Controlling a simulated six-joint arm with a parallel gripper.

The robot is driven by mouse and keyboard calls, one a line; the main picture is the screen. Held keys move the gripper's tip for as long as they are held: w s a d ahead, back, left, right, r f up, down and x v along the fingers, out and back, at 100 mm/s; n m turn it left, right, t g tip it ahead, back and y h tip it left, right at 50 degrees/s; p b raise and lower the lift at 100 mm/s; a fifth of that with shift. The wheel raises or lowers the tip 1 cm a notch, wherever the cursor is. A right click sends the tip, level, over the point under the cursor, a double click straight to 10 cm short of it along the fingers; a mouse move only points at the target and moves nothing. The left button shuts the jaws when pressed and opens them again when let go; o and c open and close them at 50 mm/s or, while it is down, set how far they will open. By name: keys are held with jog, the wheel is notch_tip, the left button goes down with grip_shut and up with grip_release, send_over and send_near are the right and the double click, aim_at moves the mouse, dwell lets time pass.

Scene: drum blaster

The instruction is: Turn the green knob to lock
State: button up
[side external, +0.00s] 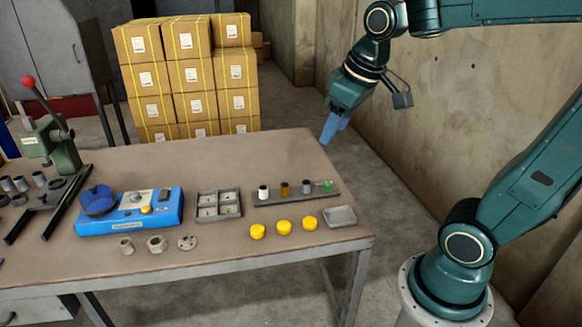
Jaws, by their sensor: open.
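My gripper (334,128) has blue fingers and hangs above the far right of the table, pointing down. It is open, with nothing visible between its fingers. It is apart from everything on the tabletop. The only small green item is a green piece (328,187) at the right end of a grey rack; it is too small to tell whether it is a knob. A blue device (165,213) sits left of centre with a round dark blue part (98,200), a pale round knob and a yellow button (146,210). No clearly green knob shows on it.
The rack (270,201) also holds several small vials. Nearby are a four-pocket tray (219,207), yellow caps (283,226), a grey dish (340,217) and metal parts (157,244). A green lever press (60,145) stands left. The table's back middle is clear.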

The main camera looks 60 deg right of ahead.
jog(key=w+d+f+g, duration=0.2)
jog(key=w+d+f, duration=0.1)
jog(key=w+d, duration=0.4)
jog(key=g, duration=0.2)
send_over(328, 183)
notch_tip(328, 183, down, 18)
jog(key=shift+y, duration=0.4)
jog(key=shift+a+f, duration=0.1)
jog(key=shift+f, duration=0.05)
notch_tip(328, 183, down, 14)
jog(key=shift+r, duration=0.25)
jog(key=c, duration=1)
